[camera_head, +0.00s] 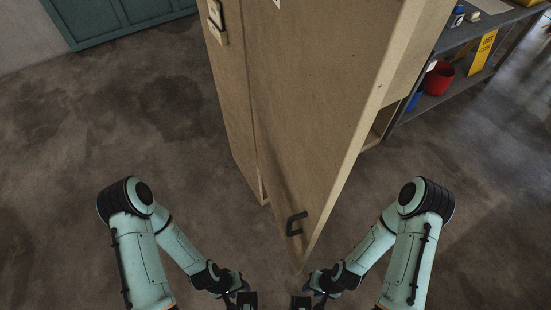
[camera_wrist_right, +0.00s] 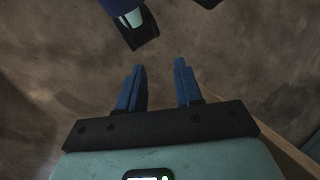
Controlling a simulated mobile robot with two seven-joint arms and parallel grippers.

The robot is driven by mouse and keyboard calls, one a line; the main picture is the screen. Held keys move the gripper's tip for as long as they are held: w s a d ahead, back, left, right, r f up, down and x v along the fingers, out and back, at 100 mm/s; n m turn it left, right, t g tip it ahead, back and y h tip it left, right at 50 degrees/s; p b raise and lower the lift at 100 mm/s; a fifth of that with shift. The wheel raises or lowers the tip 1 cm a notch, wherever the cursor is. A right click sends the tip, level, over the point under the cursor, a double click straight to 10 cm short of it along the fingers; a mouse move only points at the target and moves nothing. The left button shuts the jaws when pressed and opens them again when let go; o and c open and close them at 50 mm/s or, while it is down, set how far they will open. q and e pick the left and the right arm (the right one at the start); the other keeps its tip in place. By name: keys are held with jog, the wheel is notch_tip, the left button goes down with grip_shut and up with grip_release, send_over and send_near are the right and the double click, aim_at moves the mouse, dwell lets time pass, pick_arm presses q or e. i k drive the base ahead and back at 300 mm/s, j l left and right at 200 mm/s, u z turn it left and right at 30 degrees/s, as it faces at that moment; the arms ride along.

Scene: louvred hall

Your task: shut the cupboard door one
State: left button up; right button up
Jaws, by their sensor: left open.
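The cupboard door (camera_head: 310,100) is a tall wooden panel that stands open, jutting toward me in the head view. Its dark handle (camera_head: 296,223) is low on the face, near the free edge. The wooden cupboard body (camera_head: 228,100) shows to the left and behind the door; most of its inside is hidden. My left gripper (camera_head: 247,300) is open below and left of the handle, apart from the door. My right gripper (camera_head: 301,303) is below the door's lower corner; in the right wrist view (camera_wrist_right: 159,67) its blue fingers are apart with nothing between them.
A dark shelf unit (camera_head: 480,35) at the right holds a red container (camera_head: 438,78) and a yellow sign (camera_head: 482,52). A teal cabinet (camera_head: 115,18) stands at the back left. The concrete floor (camera_head: 100,120) is clear on the left.

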aim_at(321, 72)
jog(key=k+j+z, duration=0.25)
jog(key=k+j, duration=0.45)
